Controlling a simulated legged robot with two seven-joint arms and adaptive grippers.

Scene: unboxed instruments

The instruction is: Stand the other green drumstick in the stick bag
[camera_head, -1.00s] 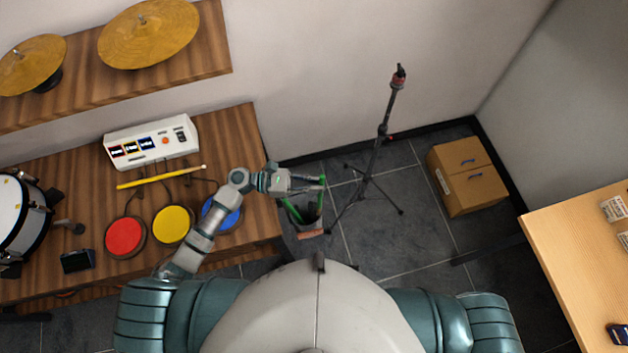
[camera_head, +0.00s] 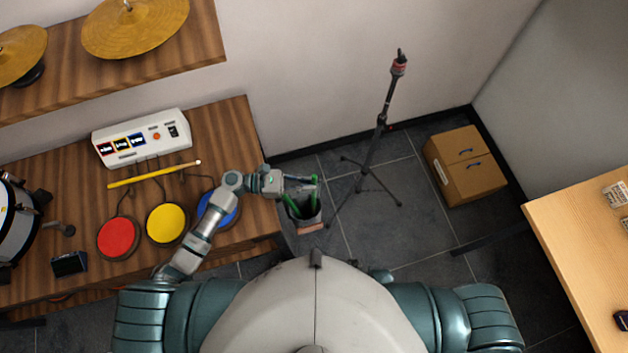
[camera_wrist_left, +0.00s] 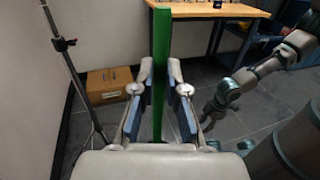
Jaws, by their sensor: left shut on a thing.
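My left gripper (camera_head: 305,184) is shut on a green drumstick (camera_head: 314,188), above the stick bag. In the left wrist view the drumstick (camera_wrist_left: 161,65) stands upright between the two fingers (camera_wrist_left: 159,105). The stick bag (camera_head: 308,223) is a dark, open-topped holder below the gripper, beside the wooden table's right end. Another green drumstick (camera_head: 289,203) leans in the bag at its left side. I cannot tell whether the held stick's lower end is inside the bag's mouth. My right gripper (camera_wrist_left: 219,108) shows small in the left wrist view; its jaws are unclear.
A black stand (camera_head: 379,135) with splayed legs is right of the bag. A cardboard box (camera_head: 465,180) lies farther right. The wooden table (camera_head: 232,130) holds coloured pads, a yellow drumstick (camera_head: 150,176) and a white console (camera_head: 140,142). Grey floor is clear around the stand.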

